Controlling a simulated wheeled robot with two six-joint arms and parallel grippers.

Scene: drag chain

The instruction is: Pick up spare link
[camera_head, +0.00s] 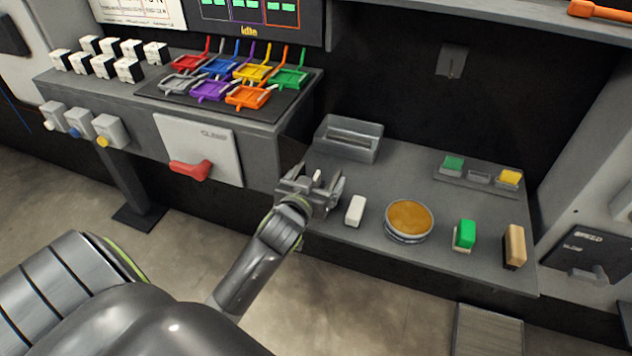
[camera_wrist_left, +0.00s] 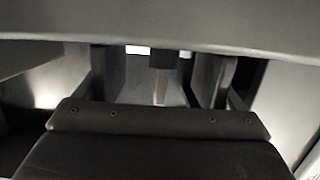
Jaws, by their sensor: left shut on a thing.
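My left gripper (camera_head: 318,182) is over the left end of the grey shelf, its arm coming up from below. Its fingers are closed around a small grey piece (camera_head: 317,175), which looks like the spare link; the fingers hide most of it. In the left wrist view the gripper's fingers (camera_wrist_left: 160,80) stand on either side of a narrow grey piece (camera_wrist_left: 160,86); that view is dark and its shape is unclear. My right gripper does not show.
A white block (camera_head: 355,210), a round tin with a tan top (camera_head: 408,217), a green-topped block (camera_head: 464,234) and a tan-sided block (camera_head: 515,246) stand along the shelf. A grey open box (camera_head: 348,139) is behind the gripper.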

